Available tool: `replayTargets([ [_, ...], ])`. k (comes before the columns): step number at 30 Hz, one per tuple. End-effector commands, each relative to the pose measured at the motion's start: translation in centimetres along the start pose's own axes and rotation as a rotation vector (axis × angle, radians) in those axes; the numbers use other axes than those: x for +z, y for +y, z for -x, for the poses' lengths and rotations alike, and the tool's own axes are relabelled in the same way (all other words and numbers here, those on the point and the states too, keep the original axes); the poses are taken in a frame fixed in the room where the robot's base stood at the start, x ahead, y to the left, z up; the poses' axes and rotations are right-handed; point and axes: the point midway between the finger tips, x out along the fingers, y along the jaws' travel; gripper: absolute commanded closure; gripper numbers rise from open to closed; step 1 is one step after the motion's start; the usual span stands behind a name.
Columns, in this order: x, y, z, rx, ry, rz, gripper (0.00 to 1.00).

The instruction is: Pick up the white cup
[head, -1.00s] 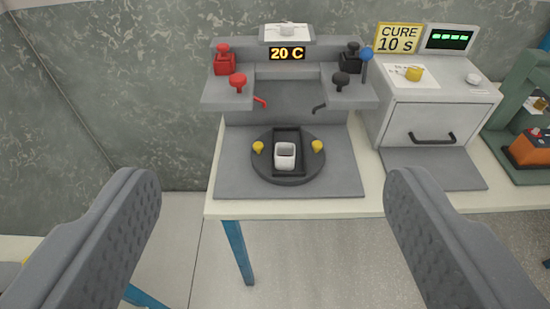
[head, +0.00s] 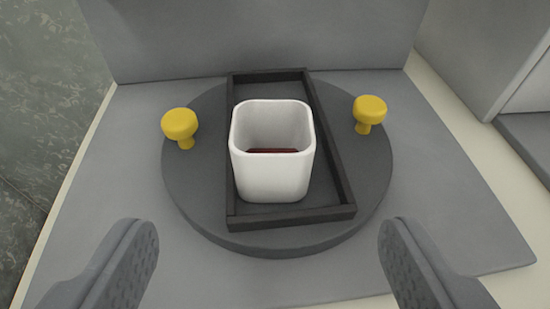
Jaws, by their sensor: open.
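The white cup (head: 270,175) is a squarish, open-topped cup with rounded corners. It stands upright in a shallow dark tray (head: 330,175) on a round grey turntable (head: 195,200). Something dark red shows inside the cup; I cannot tell what it is. My gripper (head: 268,245) is open and empty. Its two fingers are at the lower left and lower right of the picture, on the near side of the cup and apart from it.
Two yellow knobs stand on the turntable, one left (head: 180,125) and one right (head: 369,112) of the tray. A grey base plate (head: 100,190) lies under the turntable. A grey upright panel (head: 250,35) rises behind. A grey box (head: 490,60) stands at the far right.

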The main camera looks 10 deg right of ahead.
Motion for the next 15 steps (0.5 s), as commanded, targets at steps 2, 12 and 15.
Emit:
replayTargets([
  [2,0.1,0.1,-0.8,0.002,-0.001,-0.001,0.29],
  [12,0.2,0.7,-5.5,0.01,-0.005,-0.005,0.29],
  [15,0.3,0.7,-6.9,0.011,-0.005,-0.004,0.29],
])
